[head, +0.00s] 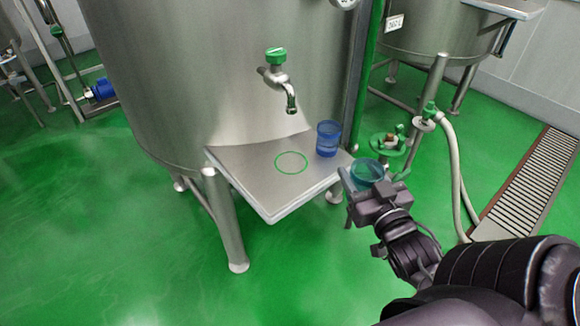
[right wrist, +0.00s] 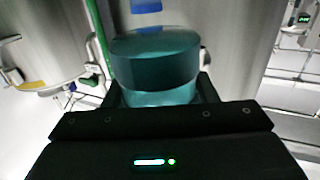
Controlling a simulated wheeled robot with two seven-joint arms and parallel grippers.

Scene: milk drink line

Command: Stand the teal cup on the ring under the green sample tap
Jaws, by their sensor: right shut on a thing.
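The teal cup (head: 367,172) is held in my right gripper (head: 372,184), off the right edge of the steel shelf. In the right wrist view the cup (right wrist: 155,65) sits between the two fingers (right wrist: 158,95), which are shut on it. The green ring (head: 291,163) is marked on the shelf and is bare. The green sample tap (head: 278,72) comes out of the tank above the ring, its spout pointing down. My left gripper is not in view.
A blue cup (head: 328,139) stands on the steel shelf (head: 262,196), right of the ring, between it and my right gripper. A green valve (head: 385,145) and a pale hose (head: 455,180) are behind and right of the gripper. The shelf's left and front parts are clear.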

